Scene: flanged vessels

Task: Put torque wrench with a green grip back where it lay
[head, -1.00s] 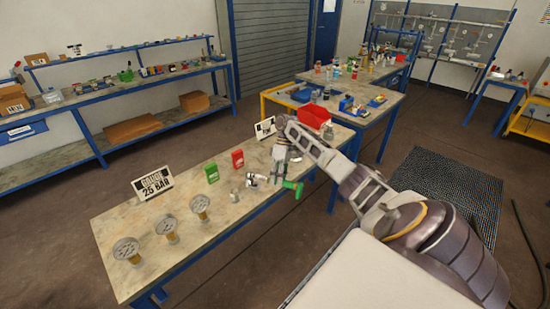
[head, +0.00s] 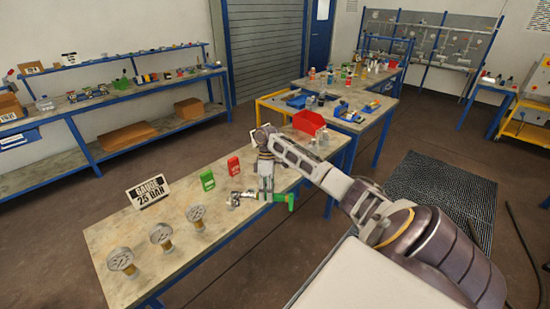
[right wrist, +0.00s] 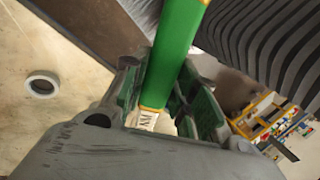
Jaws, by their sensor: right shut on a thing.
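The torque wrench shows its green grip (head: 288,201) just right of my right gripper (head: 266,195) in the head view. Its silver head (head: 245,195) points left over the table (head: 180,236). My right gripper is shut on the wrench, at the table's front edge. In the right wrist view the green grip (right wrist: 180,45) runs between the fingers (right wrist: 165,110), with a pale printed band near its lower end. I cannot tell whether the wrench touches the table. My left gripper is not in view.
Three gauges (head: 161,236) and a "GAUGE 25 BAR" sign (head: 148,191) stand at the table's left. A green box (head: 207,179) and a red box (head: 233,166) stand behind the wrench. A red bin (head: 309,122) sits at the far end. A ring (right wrist: 41,85) lies on the table.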

